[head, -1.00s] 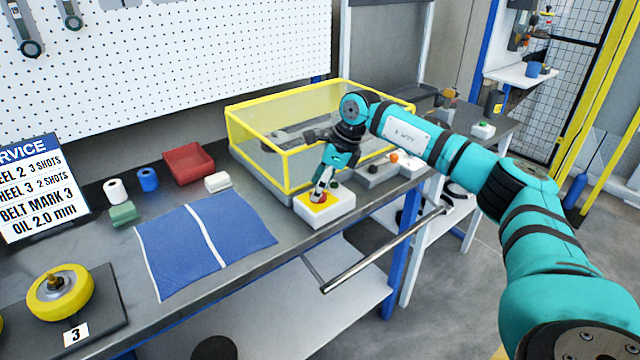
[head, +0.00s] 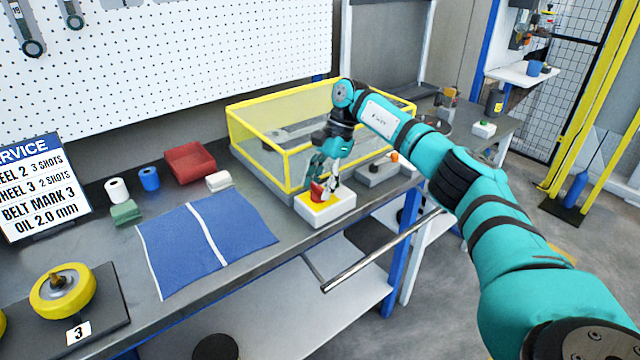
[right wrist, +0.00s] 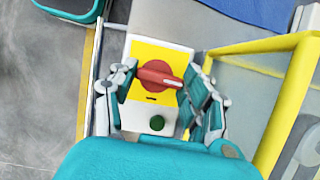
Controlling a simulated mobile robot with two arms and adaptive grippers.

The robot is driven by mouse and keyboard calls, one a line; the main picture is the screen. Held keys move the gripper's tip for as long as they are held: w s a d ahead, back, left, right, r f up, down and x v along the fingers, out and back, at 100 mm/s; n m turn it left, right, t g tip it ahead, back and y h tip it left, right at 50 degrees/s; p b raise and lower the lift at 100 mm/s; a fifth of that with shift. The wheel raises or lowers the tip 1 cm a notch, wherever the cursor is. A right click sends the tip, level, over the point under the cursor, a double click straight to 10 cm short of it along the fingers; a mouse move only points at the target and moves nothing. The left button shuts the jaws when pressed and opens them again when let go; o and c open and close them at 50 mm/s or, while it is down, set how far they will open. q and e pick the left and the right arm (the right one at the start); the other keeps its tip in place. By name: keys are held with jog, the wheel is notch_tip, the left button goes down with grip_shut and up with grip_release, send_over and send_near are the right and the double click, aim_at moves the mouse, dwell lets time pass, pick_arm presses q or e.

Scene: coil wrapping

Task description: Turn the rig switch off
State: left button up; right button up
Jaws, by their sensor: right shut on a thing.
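The rig switch is a white box (head: 335,211) with a yellow plate, at the bench's front edge. Its red rotary knob (head: 317,192) also shows in the right wrist view (right wrist: 160,74), with its handle lying nearly across the plate, slightly tilted. A green button (right wrist: 157,123) sits below the plate. My right gripper (head: 324,180) comes down over the switch from above and is shut on the red knob. In the right wrist view its fingers (right wrist: 157,92) stand on either side of the knob. My left gripper is not in view.
A yellow-framed clear guard (head: 287,165) stands right behind the switch. A grey box with an orange button (head: 377,171) is to its right. A blue cloth (head: 205,240) lies to the left, and a metal rail (head: 380,252) runs along the front.

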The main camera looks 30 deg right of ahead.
jog(key=shift+r+n, duration=0.1)
jog(key=shift+n, duration=0.3)
jog(key=o, duration=1.2)
jog(key=shift+c, duration=0.2)
jog(key=v, duration=1.2)
jog(key=shift+w, duration=0.25)
